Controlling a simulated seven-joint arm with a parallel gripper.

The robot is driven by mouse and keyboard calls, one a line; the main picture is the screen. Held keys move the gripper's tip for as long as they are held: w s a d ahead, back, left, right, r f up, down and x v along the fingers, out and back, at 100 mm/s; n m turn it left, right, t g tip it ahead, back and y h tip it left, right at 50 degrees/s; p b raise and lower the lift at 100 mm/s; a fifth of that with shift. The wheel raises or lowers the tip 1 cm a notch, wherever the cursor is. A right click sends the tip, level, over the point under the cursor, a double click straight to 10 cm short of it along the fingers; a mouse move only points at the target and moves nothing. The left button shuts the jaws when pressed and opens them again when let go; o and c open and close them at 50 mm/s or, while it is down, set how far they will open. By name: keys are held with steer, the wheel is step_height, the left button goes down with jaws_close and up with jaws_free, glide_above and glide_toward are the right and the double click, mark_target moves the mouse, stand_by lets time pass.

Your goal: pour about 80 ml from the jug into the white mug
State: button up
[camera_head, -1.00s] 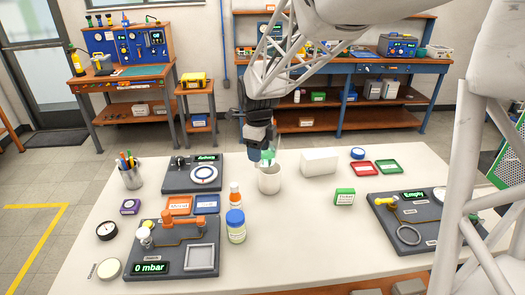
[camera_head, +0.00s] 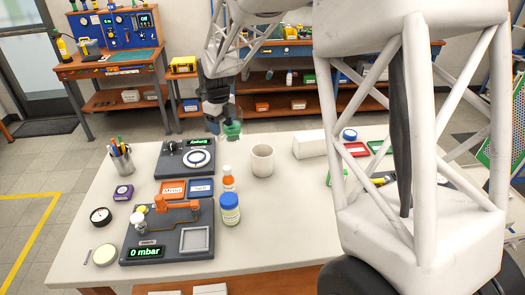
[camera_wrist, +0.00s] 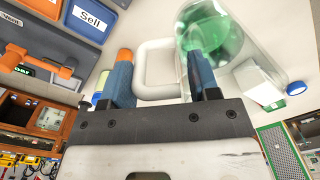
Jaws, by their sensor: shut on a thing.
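The jug is clear with green liquid inside; it shows in the head view (camera_head: 232,128) and large at the top of the wrist view (camera_wrist: 222,38). My gripper (camera_head: 214,108) is shut on the jug, whose pale loop handle (camera_wrist: 147,72) lies between the blue fingers in the wrist view. The jug is off the table, to the left of and beyond the white mug (camera_head: 262,161), apart from it. The mug stands upright on the table. Its contents cannot be made out. The jug's exact tilt is hard to tell.
My arm hides much of the table's right side.

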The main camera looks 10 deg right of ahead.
step_height(320, 180, down, 8)
steer(key=shift+f, duration=0.25)
steer(key=shift+s+d+r, duration=0.1)
steer(key=shift+s+d, duration=0.05)
stand_by(0.4)
steer(key=s+d+r+t+y, duration=0.3)
steer(key=d+r+t+y, duration=0.1)
steer(key=t+y, duration=0.2)
steer(key=shift+s+d+r+t+y, duration=0.25)
steer(key=shift+s+t+y, duration=0.1)
steer(key=shift+y, duration=0.45)
steer(key=shift+f+t+y, duration=0.25)
steer(key=shift+y, duration=0.15)
steer(key=shift+s+d+r+t+y+p, duration=0.1)
steer(key=shift+r+t+y+p, duration=0.25)
steer(key=shift+t+y, duration=0.2)
stand_by(0.5)
steer(key=shift+s+d+f+t+y+p, duration=0.1)
steer(key=shift+f+t+y+p, duration=0.5)
steer(key=shift+p, duration=0.35)
stand_by(1.5)
steer(key=shift+s+d+r+y, duration=0.1)
steer(key=shift+d+r+y, duration=0.05)
steer(key=shift+r+y, duration=0.15)
